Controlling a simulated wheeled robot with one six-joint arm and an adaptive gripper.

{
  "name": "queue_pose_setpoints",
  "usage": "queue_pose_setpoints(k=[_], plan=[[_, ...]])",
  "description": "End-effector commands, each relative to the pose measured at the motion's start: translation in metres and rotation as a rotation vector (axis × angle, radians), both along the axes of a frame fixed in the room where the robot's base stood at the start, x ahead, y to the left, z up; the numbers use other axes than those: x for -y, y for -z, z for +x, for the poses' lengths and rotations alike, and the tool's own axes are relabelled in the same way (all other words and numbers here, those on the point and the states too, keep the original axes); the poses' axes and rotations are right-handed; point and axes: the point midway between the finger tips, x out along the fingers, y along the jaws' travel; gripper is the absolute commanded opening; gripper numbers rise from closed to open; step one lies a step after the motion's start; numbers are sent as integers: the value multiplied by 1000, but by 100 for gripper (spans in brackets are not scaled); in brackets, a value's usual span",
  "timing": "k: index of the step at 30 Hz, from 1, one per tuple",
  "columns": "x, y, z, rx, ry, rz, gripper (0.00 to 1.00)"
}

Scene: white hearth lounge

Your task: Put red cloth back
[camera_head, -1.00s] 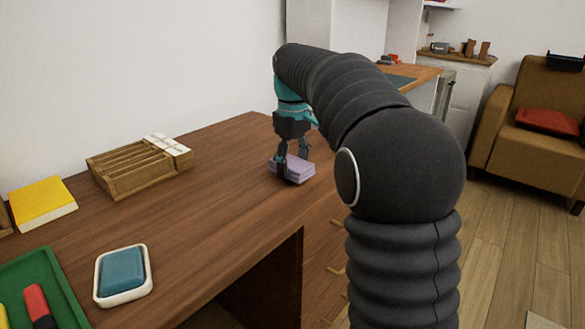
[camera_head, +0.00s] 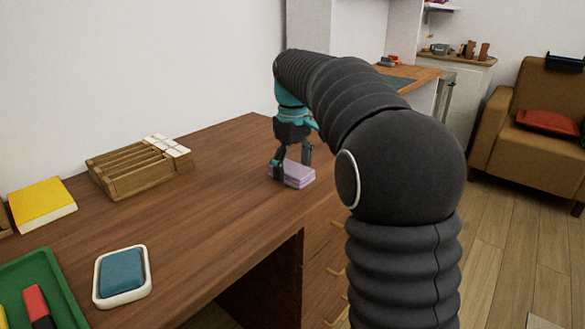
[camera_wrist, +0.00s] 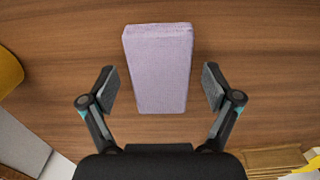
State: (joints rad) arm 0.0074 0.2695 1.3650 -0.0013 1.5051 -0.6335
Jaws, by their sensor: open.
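A lilac, folded cloth-like block (camera_head: 296,174) lies flat on the brown desk (camera_head: 215,215), near its far right end. It also shows in the wrist view (camera_wrist: 158,70), at the top centre. My gripper (camera_head: 292,164) is open over this block, one finger on each side. In the wrist view my gripper (camera_wrist: 161,88) has clear gaps between both fingers and the block, and holds nothing. I see no red cloth on the desk. A red cushion-like thing (camera_head: 547,121) rests on the brown armchair at the right.
A slotted wooden holder (camera_head: 135,169), a yellow block (camera_head: 42,203), a blue pad in a white dish (camera_head: 122,273) and a green tray (camera_head: 62,282) with a red item stand on the desk's left side. The wall runs behind. The middle of the desk is clear.

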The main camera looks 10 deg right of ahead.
Motion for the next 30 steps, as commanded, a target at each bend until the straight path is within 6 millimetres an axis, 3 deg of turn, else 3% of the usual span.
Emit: queue_pose_setpoints(k=[18, 30], plan=[[0, -106, 1, 2, 0, 0, 89], [0, -121, -6, 10, 11, 0, 89]])
